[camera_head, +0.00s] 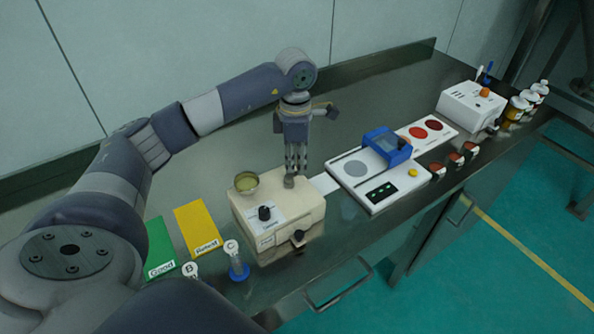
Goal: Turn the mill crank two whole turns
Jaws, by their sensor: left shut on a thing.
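The mill looks to be the cream box (292,228) at the middle of the bench, with a small bowl (247,182) of yellowish stuff and a dark knob (264,213) on it. My left gripper (290,176) points straight down over the box's back right top. It is shut on a small grey piece, which I take for the crank handle (289,183). The fingers hide most of the crank, so its arm and angle cannot be told. My right gripper is not in view.
A white device with a blue clamp (385,142) stands right of the mill. Beyond it are a white box (470,105) and several bottles. Green (160,247) and yellow (197,228) cards and a blue-based tag stand (238,266) lie left. The bench behind is clear.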

